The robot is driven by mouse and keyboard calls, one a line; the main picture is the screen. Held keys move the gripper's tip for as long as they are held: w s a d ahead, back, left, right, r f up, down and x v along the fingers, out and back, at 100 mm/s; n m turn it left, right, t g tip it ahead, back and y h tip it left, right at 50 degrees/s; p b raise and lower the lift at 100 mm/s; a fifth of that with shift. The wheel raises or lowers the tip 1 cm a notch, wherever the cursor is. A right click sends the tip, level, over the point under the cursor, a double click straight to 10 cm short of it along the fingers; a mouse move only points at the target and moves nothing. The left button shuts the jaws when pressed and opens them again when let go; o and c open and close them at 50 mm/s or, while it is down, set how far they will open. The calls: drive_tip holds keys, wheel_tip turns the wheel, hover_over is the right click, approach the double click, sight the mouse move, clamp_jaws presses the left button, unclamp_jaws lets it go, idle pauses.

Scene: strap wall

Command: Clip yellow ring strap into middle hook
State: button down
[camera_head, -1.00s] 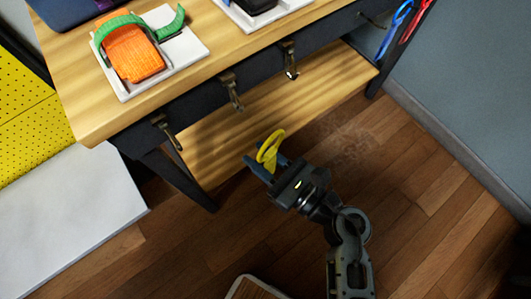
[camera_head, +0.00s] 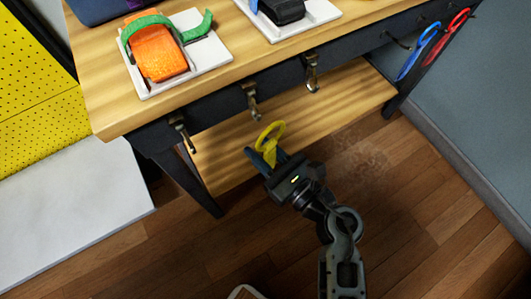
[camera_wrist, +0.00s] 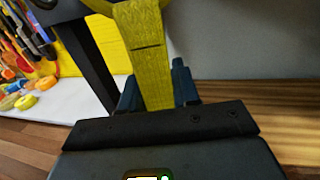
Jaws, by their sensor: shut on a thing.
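The yellow ring strap (camera_head: 270,135) is held in my gripper (camera_head: 266,160), with its ring end pointing up and away from my arm. In the wrist view the yellow strap (camera_wrist: 143,50) runs upward between the two dark blue fingers (camera_wrist: 157,92), and its ring lies mostly out of the frame. Three hooks hang from the front of the bench: the left hook (camera_head: 183,133), the middle hook (camera_head: 251,100) and the right hook (camera_head: 312,73). The ring is a little below the middle hook in the head view and appears apart from it.
The wooden bench top (camera_head: 110,108) holds a white tray (camera_head: 222,55) with an orange block (camera_head: 157,53) and green strap. A lower shelf (camera_head: 345,98) lies behind the ring. Blue (camera_head: 418,54) and red (camera_head: 446,38) straps hang at right. Open floor surrounds my arm.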

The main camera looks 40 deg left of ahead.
sight(274, 169)
drive_tip(key=shift+w+a+f+b, duration=0.3)
drive_tip(key=shift+a+f+b, duration=0.25)
drive_tip(key=shift+a, duration=0.25)
drive_tip(key=shift+w+a+f+b, duration=0.35)
drive_tip(key=shift+a+b, duration=0.25)
drive_tip(key=shift+a, duration=0.25)
drive_tip(key=shift+w+a+f+b, duration=0.3)
drive_tip(key=shift+a+f+b, duration=0.25)
drive_tip(key=shift+a, duration=0.25)
drive_tip(key=shift+r, duration=0.1)
drive_tip(key=c, duration=0.8)
unclamp_jaws()
drive_tip(key=shift+o, duration=0.2)
drive_tip(key=shift+d, duration=0.1)
drive_tip(key=shift+s+d, duration=0.25)
drive_tip(key=shift+d, duration=1)
drive_tip(key=shift+s+d, duration=0.2)
drive_tip(key=shift+d, duration=1.05)
drive_tip(key=shift+s+d, duration=0.25)
drive_tip(key=shift+d, duration=1)
drive_tip(key=shift+d, duration=0.1)
